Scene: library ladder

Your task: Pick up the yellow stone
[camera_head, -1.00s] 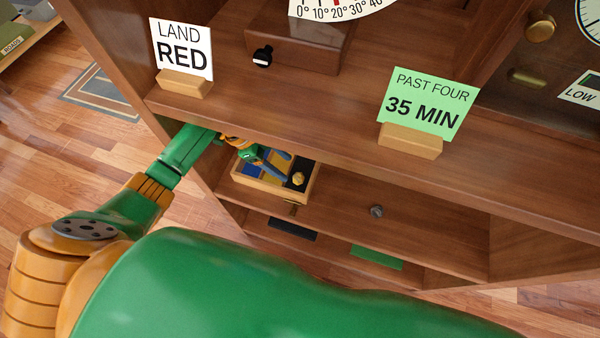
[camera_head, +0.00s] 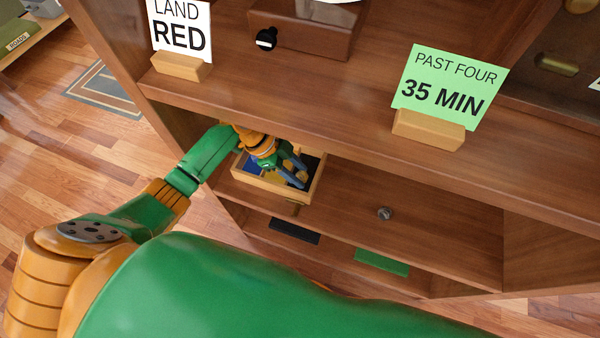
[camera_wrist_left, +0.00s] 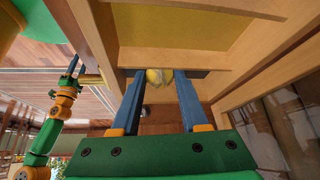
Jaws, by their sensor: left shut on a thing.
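The yellow stone (camera_head: 302,177) is small and lumpy. It sits between the blue fingertips of my left gripper (camera_head: 296,172), at the right end of a divided wooden tray (camera_head: 268,187). In the left wrist view the stone (camera_wrist_left: 157,77) shows between the two finger ends, partly hidden. My left gripper is shut on it, low at the tray; I cannot tell whether the stone still touches the tray floor. My right gripper (camera_wrist_left: 76,66) shows small at the left of the wrist view, its opening unclear.
The tray stands on a wooden shelf (camera_head: 430,225) under an upper board (camera_head: 340,125). That board carries a "LAND RED" card (camera_head: 180,28) and a green "35 MIN" card (camera_head: 450,80). A small grey knob (camera_head: 385,213) is to the right.

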